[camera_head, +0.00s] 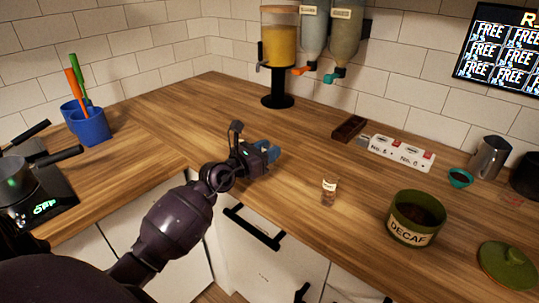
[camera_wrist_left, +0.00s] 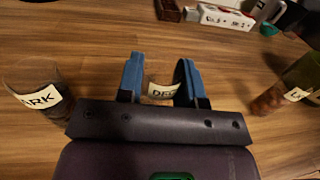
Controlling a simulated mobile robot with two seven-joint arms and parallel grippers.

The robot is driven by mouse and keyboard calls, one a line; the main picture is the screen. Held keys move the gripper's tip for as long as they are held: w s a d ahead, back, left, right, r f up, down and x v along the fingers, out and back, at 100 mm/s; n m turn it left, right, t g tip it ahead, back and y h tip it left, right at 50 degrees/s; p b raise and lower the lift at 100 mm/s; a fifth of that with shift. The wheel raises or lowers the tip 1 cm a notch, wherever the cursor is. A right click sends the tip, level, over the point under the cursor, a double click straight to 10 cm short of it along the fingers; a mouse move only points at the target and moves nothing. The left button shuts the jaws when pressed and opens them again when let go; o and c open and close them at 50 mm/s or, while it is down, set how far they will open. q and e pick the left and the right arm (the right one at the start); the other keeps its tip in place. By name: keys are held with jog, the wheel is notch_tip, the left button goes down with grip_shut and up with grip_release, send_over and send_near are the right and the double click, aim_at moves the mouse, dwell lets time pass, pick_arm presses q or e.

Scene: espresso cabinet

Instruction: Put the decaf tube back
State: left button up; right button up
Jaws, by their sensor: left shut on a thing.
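My left gripper (camera_head: 268,153) is low over the wooden counter, with its blue fingers shut on a small clear tube. In the left wrist view the decaf tube (camera_wrist_left: 162,89), with a white label reading "DEC", shows between the two fingers (camera_wrist_left: 161,82). In the head view the gripper hides this tube. Whether it touches the counter I cannot tell. A green canister (camera_head: 398,228) labelled DECAF stands open at the right, with dark contents. Its green lid (camera_head: 507,265) lies beside it. My right gripper is not in view.
A labelled tube with brown contents (camera_head: 329,192) stands right of the gripper. Another tube (camera_wrist_left: 38,97), labelled "ARK", is at the wrist view's left. Behind are a white labelled block (camera_head: 400,153), a brown box (camera_head: 349,128) and a dispenser (camera_head: 279,50). The counter's left middle is clear.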

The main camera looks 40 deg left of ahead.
pick_arm(q)
jog(key=shift+f, duration=0.5)
jog(key=shift+r, duration=0.15)
jog(key=o, duration=0.9)
